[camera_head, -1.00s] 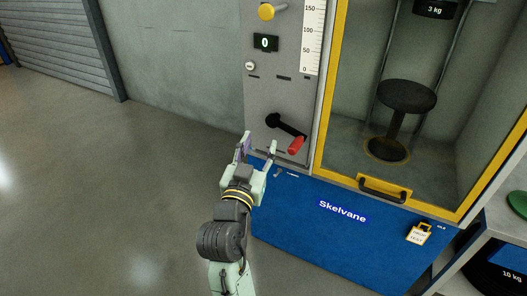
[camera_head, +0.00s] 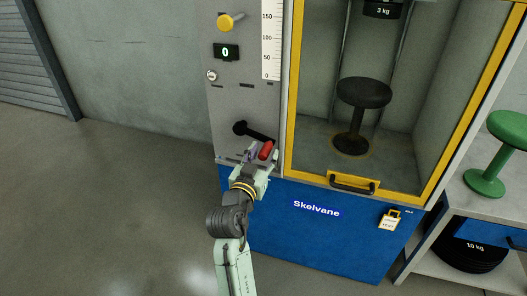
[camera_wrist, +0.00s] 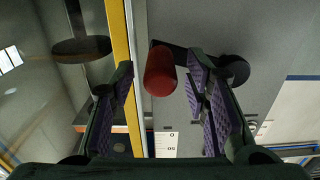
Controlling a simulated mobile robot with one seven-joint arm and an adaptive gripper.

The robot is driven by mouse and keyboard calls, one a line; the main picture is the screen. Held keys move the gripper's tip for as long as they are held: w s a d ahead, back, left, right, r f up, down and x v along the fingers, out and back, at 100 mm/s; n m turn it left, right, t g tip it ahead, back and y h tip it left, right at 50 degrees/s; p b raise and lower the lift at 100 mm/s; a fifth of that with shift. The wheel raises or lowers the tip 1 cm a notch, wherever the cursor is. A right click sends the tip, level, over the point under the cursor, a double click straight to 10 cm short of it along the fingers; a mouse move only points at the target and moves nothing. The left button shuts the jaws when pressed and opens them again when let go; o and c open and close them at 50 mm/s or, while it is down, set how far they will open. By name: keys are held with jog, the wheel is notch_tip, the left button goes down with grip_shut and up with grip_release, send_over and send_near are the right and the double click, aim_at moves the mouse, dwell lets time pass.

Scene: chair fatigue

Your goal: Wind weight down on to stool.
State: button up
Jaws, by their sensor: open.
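A black crank with a red handle (camera_head: 266,150) sits on the machine's grey panel. The weight (camera_head: 383,9), marked 3 kg, hangs inside the yellow-framed cabinet, cut off by the top edge. The black stool (camera_head: 363,95) stands upright below it, apart from it. My gripper (camera_head: 261,155) is at the crank handle in the head view. In the wrist view the red handle (camera_wrist: 160,72) lies between the two open fingers, with space on both sides. I cannot tell how deep it is between them.
The display (camera_head: 227,52) reads 0, with a yellow knob (camera_head: 231,21) above it and a scale (camera_head: 271,40) beside it. The cabinet door has a black handle (camera_head: 352,184). A green stool (camera_head: 497,150) stands on a bench at right. The floor at left is clear.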

jog(key=shift+w+d, duration=0.1)
jog(key=shift+w, duration=0.2)
jog(key=shift+c, duration=0.3)
grip_shut()
dwell(0.5)
